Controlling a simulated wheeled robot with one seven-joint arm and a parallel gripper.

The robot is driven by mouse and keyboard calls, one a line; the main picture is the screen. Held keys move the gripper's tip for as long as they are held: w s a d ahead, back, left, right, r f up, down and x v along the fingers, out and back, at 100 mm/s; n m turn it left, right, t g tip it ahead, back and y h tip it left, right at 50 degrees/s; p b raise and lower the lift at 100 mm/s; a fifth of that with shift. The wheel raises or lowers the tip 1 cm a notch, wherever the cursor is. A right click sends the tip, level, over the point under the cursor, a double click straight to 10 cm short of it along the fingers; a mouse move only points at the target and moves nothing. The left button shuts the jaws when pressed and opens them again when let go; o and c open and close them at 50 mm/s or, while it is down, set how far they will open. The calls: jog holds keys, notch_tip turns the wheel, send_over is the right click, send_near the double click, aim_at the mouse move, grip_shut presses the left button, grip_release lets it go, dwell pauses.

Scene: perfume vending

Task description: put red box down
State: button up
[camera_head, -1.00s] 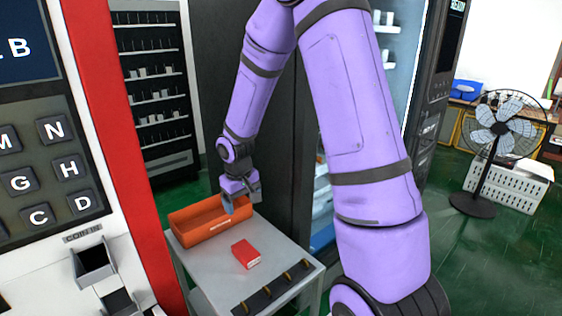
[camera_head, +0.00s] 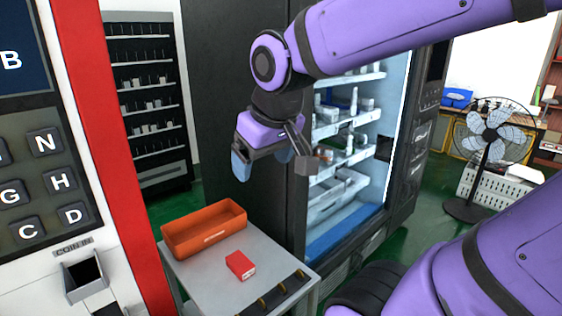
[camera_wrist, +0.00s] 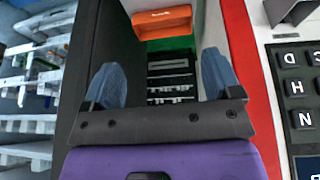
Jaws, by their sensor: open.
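The red box (camera_head: 240,265) lies on the grey table (camera_head: 205,290), in front of the orange bin (camera_head: 205,228). My gripper (camera_head: 262,165) is raised well above the table, apart from the box. Its two blue fingers are spread with nothing between them, as the wrist view also shows (camera_wrist: 161,80). In the wrist view the orange bin (camera_wrist: 162,22) is at the top, and the red box is not visible there.
A black rack with slots (camera_head: 275,296) lies on the table's front edge. A red and white keypad machine (camera_head: 45,150) stands at left. An open lit vending cabinet (camera_head: 345,205) stands behind and right. A fan (camera_head: 490,135) is farther right.

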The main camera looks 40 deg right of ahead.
jog(key=shift+t+y, duration=0.3)
jog(key=shift+y, duration=0.1)
jog(key=s, duration=0.2)
jog(key=s+r, duration=0.1)
jog(key=s+a, duration=0.1)
jog(key=s, duration=0.1)
jog(key=shift+s+r, duration=0.25)
jog(key=shift+s, duration=0.1)
